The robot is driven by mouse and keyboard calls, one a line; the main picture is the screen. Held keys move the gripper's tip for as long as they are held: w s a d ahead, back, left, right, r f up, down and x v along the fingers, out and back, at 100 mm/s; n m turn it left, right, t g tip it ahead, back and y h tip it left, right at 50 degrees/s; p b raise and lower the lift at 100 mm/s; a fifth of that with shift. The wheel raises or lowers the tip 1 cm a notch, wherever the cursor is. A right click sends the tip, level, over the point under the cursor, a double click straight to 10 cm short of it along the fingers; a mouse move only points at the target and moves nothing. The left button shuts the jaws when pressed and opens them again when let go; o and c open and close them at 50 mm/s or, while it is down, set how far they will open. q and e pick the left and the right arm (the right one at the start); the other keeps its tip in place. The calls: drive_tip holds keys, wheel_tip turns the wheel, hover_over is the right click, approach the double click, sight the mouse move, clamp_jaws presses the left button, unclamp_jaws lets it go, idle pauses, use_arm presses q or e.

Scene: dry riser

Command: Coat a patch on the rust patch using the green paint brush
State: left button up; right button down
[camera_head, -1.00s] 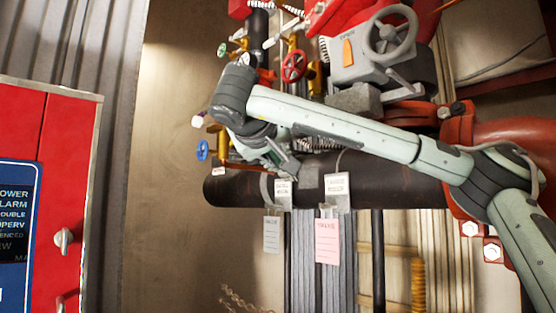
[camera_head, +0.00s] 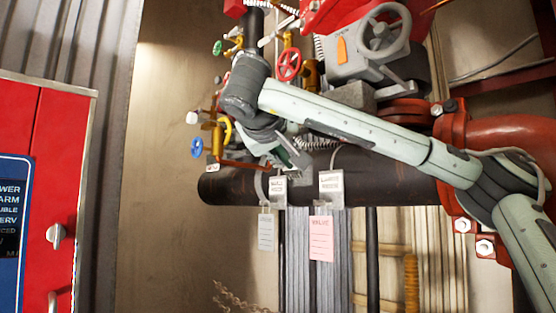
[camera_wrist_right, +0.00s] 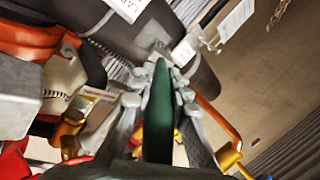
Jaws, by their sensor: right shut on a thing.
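My right gripper (camera_head: 298,162) is at the upper side of the dark horizontal pipe (camera_head: 390,180) in the head view, with the wrist bent down toward it. In the right wrist view, the gripper (camera_wrist_right: 158,75) is shut on the green paint brush (camera_wrist_right: 158,115), whose long dark green handle lies between the fingers. The brush's tip points toward the dark pipe (camera_wrist_right: 198,80) and its pale tags; I cannot tell whether it touches. I cannot make out the rust patch clearly in either view. My left gripper is not in view.
Around the gripper are a blue valve wheel (camera_head: 197,148), a red valve wheel (camera_head: 289,64) and a large grey handwheel (camera_head: 384,31). Paper tags, including a pink one (camera_head: 321,239), hang below the pipe. A red cabinet (camera_head: 52,190) stands at left, with bare wall (camera_head: 160,240) between.

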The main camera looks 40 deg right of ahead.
drive_tip(key=shift+s, duration=2.35)
drive_tip(key=shift+w+d+p, duration=0.15)
drive_tip(key=shift+w+p, duration=0.25)
drive_tip(key=shift+w, duration=3.05)
drive_tip(key=a, duration=0.6)
drive_tip(key=shift+s, duration=0.25)
drive_tip(key=shift+a, duration=0.15)
